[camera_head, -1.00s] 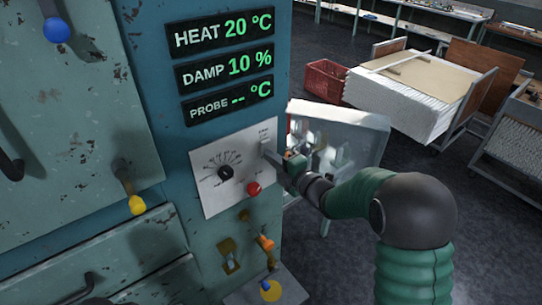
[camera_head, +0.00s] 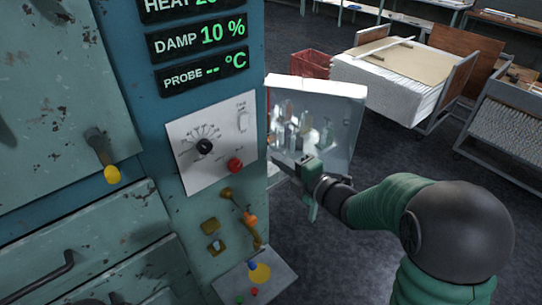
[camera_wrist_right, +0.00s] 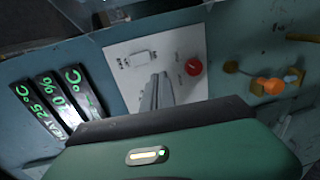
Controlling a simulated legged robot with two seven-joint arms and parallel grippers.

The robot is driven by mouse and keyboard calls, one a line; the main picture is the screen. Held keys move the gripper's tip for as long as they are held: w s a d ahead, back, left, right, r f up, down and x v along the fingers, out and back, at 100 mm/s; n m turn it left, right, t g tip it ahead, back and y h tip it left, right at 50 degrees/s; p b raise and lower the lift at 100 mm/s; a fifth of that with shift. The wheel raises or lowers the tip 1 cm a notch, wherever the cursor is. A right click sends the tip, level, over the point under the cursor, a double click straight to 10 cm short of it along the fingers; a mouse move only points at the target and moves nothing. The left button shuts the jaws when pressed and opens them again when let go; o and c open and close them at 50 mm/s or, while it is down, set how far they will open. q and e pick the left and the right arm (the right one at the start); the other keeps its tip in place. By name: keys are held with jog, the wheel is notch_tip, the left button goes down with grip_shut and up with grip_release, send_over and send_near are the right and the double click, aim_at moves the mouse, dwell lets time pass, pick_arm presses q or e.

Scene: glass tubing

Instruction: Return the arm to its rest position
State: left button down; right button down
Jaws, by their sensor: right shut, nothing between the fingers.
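My right gripper (camera_head: 280,164) is shut and empty. It hangs in front of an open box with glassware, just right of the white control plate (camera_head: 212,143), apart from it. In the right wrist view the thin shut fingers (camera_wrist_right: 157,88) point toward the plate and overlap part of it. The plate carries a black dial (camera_head: 204,146), a red button (camera_head: 235,165) and a white switch (camera_head: 243,122). The switch also shows in the right wrist view (camera_wrist_right: 143,57). My left gripper is not in view.
The blue-green cabinet (camera_head: 65,110) fills the left, with protruding handles. An orange-ended lever (camera_head: 249,219) sits below the plate. The open box (camera_head: 347,90) stands behind my right gripper. A paper-stacked cart (camera_head: 390,85) is farther back. Dark floor (camera_head: 330,235) lies open around my right arm.

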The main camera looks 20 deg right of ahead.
jog(key=s+d+f+m+g+h, duration=0.2)
jog(key=s+f+m+g+h, duration=0.25)
jog(key=f+m, duration=0.55)
jog(key=s+a+f+m+g, duration=0.1)
jog(key=s+f+m+g, duration=0.1)
jog(key=s, duration=0.4)
jog(key=s+a+f+m+g, duration=0.2)
jog(key=s+f+m+g, duration=0.1)
jog(key=s+m, duration=0.3)
jog(key=s+a+f+m+g+h, duration=0.1)
jog(key=s+f+m+g, duration=0.2)
jog(key=s, duration=0.3)
jog(key=shift+s+a+f+m, duration=0.25)
jog(key=shift+s+f+m, duration=0.1)
jog(key=shift+m, duration=0.15)
